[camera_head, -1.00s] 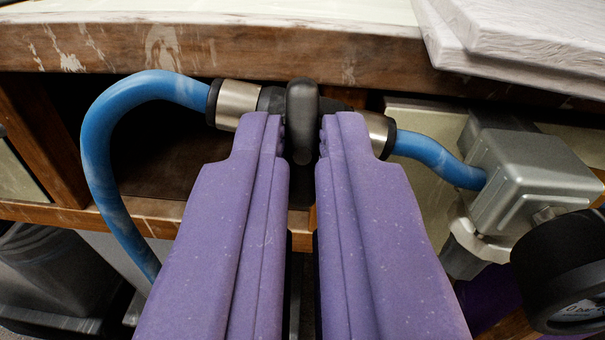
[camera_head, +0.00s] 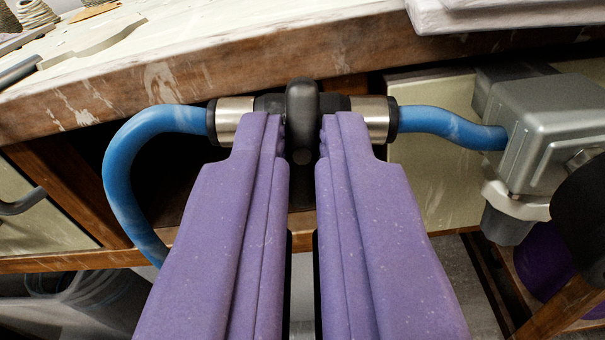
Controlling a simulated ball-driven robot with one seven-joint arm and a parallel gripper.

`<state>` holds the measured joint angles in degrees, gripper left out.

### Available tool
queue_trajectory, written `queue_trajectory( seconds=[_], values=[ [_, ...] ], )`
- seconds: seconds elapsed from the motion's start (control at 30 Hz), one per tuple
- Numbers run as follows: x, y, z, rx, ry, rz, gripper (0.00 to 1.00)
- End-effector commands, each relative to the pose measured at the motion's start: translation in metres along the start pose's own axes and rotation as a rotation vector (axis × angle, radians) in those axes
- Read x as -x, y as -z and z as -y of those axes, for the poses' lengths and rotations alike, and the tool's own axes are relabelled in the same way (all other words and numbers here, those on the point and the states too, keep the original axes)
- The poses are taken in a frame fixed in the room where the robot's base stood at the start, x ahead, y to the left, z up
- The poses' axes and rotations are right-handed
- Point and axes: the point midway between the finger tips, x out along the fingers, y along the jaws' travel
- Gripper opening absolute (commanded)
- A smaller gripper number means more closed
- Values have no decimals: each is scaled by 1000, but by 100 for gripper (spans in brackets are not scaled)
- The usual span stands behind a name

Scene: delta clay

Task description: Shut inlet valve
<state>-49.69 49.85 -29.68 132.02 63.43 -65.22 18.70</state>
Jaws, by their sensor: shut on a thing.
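The inlet valve is a dark inline body with a black handle (camera_head: 302,98) and silver collars on both sides, the left collar (camera_head: 233,120) and the right collar (camera_head: 372,119). A blue hose (camera_head: 128,165) loops down from its left end, and a short blue hose (camera_head: 450,127) runs right to a grey metal box (camera_head: 550,125). My purple gripper (camera_head: 302,135) is shut on the handle, one finger on each side. The fingers hide the lower part of the handle and some of the valve body.
A worn wooden bench edge (camera_head: 190,75) runs just above the valve, with pale slabs (camera_head: 500,14) on top at the right. A dark round gauge (camera_head: 580,215) is close at the lower right. Open shelving lies behind the hose.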

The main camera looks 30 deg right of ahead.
Motion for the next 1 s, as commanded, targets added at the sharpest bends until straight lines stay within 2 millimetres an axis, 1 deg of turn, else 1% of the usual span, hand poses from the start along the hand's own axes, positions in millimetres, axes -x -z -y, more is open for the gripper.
queue_trajectory(
  seconds=[0.03, 0.07, 0.1, 0.13, 0.37, 0.47, 0.57, 0.7, 0.8, 0.9, 1.0],
  values=[
    [1, -3, -1, 3, 0, 8, 15],
    [1, -3, -1, 3, 0, 8, 22],
    [1, -3, 0, 3, 0, 7, 31],
    [1, -2, 0, 3, 0, 7, 36],
    [0, -1, 0, 2, 0, 3, 36],
    [4, -1, 0, 2, 0, 4, 36],
    [17, 0, 1, 4, 2, 6, 36],
    [44, 1, 1, 4, 3, 6, 36],
    [62, 1, 1, 3, 3, 6, 36],
    [73, 0, 1, 3, 2, 5, 36],
    [78, -1, 0, 2, 1, 4, 36]
  ],
)
